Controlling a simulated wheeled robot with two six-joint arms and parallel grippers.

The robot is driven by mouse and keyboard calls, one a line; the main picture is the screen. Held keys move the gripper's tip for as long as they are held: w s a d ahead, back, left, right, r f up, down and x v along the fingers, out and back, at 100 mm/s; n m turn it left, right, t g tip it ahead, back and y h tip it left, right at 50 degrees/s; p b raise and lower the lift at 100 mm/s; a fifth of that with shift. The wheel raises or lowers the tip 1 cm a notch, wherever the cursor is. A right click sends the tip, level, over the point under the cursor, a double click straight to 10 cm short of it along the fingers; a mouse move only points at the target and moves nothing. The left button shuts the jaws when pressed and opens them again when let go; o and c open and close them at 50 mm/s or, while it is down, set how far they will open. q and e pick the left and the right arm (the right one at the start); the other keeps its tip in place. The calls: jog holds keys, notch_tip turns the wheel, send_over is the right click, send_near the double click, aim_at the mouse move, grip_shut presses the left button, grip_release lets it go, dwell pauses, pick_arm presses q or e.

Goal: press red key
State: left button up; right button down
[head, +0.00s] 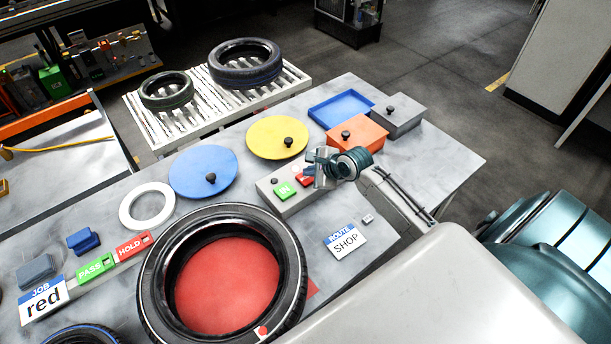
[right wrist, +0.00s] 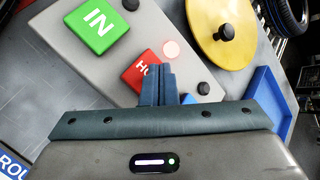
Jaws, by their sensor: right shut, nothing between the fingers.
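The red key (head: 304,181) sits on a grey control box (head: 294,203), beside the green IN key (head: 285,191). In the right wrist view, the red key (right wrist: 141,73) shows white letters, partly hidden by my fingers. A round lamp (right wrist: 171,50) beside it glows pale red. My right gripper (head: 311,168) is shut and empty, its fingertips (right wrist: 161,72) at the red key's edge. I cannot tell whether they touch it. My left gripper is not in view.
Yellow (head: 265,140) and blue (head: 192,168) lids lie behind the box. An orange box (head: 366,136), a grey box (head: 404,124) and a blue tray (head: 335,112) stand at the back right. A large tyre (head: 151,262) lies in front.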

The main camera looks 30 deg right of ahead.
aim_at(310, 178)
notch_tip(310, 178, up, 2)
jog(key=shift+r+p, duration=0.1)
jog(key=shift+p, duration=0.35)
jog(key=shift+r, duration=1.8)
